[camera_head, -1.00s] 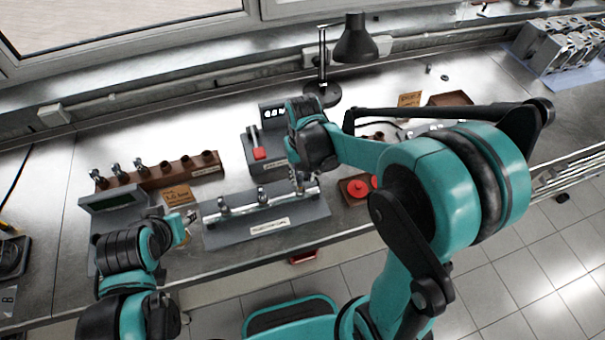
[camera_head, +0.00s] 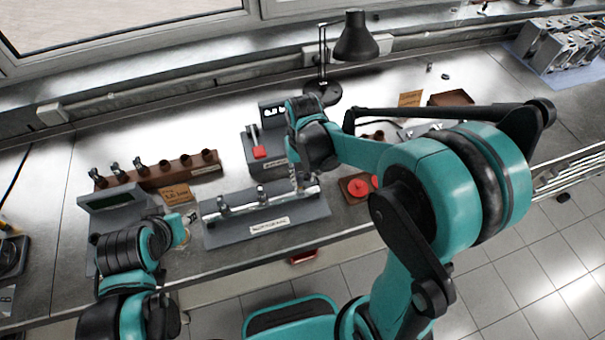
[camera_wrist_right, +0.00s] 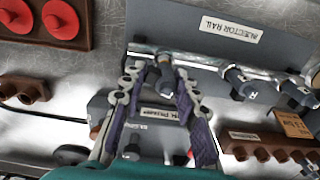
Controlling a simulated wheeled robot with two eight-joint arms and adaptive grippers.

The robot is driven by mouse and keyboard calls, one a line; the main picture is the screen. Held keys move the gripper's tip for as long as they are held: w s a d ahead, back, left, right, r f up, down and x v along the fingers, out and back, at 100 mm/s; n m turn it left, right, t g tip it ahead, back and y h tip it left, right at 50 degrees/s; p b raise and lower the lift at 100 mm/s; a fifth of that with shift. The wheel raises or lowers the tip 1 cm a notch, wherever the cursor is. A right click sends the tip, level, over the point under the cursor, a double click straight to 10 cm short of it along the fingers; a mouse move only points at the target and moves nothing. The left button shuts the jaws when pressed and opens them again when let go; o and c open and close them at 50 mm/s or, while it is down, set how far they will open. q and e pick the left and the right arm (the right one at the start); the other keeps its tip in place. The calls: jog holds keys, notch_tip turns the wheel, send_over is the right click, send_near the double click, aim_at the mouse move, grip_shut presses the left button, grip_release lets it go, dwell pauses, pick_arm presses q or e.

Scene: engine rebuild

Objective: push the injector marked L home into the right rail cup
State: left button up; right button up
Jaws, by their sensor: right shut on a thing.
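The injector rail (camera_head: 290,205) is a metal bar on a grey base with a label, in front of me on the bench. Two dark injectors (camera_head: 262,195) stand in it at the left and middle; both also show in the right wrist view (camera_wrist_right: 240,82). My right gripper (camera_wrist_right: 164,72) is shut on a dark injector (camera_wrist_right: 166,80) at the rail's right end. The fingers hide much of it in the head view, and I cannot read its mark or tell how deep it sits in the cup. My left gripper (camera_head: 188,219) hangs left of the rail; its jaws are unclear.
A brown rack (camera_head: 180,172) with several cups, some holding injectors, stands at the back left. A grey box with a red switch (camera_head: 260,152) is behind the rail. A brown tray with red caps (camera_head: 358,187) lies right of it. A black lamp (camera_head: 354,40) stands behind.

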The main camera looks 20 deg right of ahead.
jog(key=shift+f+b, duration=1)
dwell(1.3)
jog(key=o, duration=1.2)
jog(key=shift+o, duration=0.2)
jog(key=shift+r, duration=0.1)
jog(key=shift+r+p, duration=2.9)
jog(key=shift+r, duration=0.8)
